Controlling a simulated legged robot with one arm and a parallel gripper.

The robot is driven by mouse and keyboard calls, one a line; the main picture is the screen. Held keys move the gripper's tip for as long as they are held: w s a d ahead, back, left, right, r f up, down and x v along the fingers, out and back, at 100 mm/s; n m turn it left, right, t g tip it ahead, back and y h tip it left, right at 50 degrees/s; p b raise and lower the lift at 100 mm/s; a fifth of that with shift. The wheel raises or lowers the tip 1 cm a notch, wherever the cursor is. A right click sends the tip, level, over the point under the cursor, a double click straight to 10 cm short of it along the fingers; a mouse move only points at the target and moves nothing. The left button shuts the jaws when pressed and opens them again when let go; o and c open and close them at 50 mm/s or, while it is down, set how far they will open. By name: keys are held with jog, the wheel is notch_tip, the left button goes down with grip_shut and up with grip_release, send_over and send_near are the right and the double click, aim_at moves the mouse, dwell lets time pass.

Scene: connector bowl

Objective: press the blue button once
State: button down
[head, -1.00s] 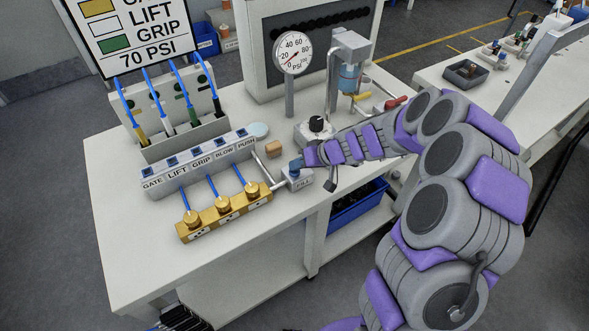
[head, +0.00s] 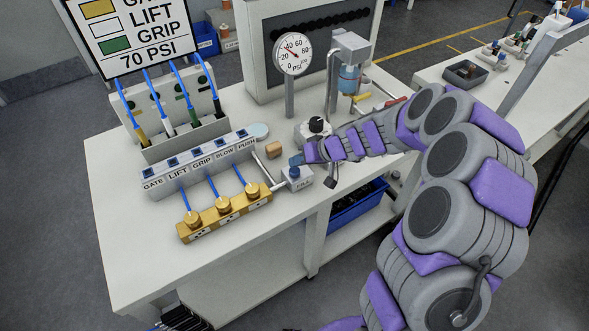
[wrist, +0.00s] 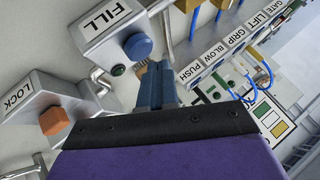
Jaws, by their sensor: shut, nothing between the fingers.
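The blue button (wrist: 138,46) is a round cap on the grey box labelled FILL (wrist: 101,30) in the wrist view. In the head view the FILL box (head: 298,182) stands at the front edge of the bench, right of the brass valve block, with the button (head: 294,172) on it. My gripper (head: 297,160) is shut and empty, just above the button in the head view. In the wrist view its blue-grey fingertips (wrist: 157,68) are close beside the button, with a small gap in the picture. A small dark green lamp (wrist: 118,70) is on the FILL box.
A box labelled LOCK with an orange button (wrist: 54,121) is near in the wrist view. A labelled switch row (head: 200,165) and brass valve block (head: 225,215) stand left. The pressure gauge (head: 292,54) needle points upper left. The bench front left is clear.

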aim_at(298, 171)
jog(key=shift+r+p, duration=0.95)
jog(key=shift+r, duration=1.55)
jog(key=shift+r, duration=0.1)
jog(key=s+r+g+h, duration=0.1)
jog(key=s+r, duration=0.2)
jog(key=s, duration=0.3)
jog(key=s+d+r+g, duration=0.1)
jog(key=s+r, duration=0.1)
jog(key=s, duration=0.4)
jog(key=s+r+g+h, duration=0.1)
jog(key=s+r, duration=0.2)
jog(key=s, duration=0.3)
jog(key=s+d+m+g+h, duration=0.1)
jog(key=s+d+m+h, duration=0.1)
jog(key=s+d, duration=0.5)
jog(key=s+d+r+m+g+h, duration=0.1)
jog(key=s+d+m+h, duration=0.2)
jog(key=s+d, duration=0.4)
jog(key=s+h, duration=0.1)
jog(key=s, duration=0.6)
jog(key=shift+s+d+r+h, duration=0.15)
jog(key=shift+s+r+h, duration=0.15)
dwell(1.2)
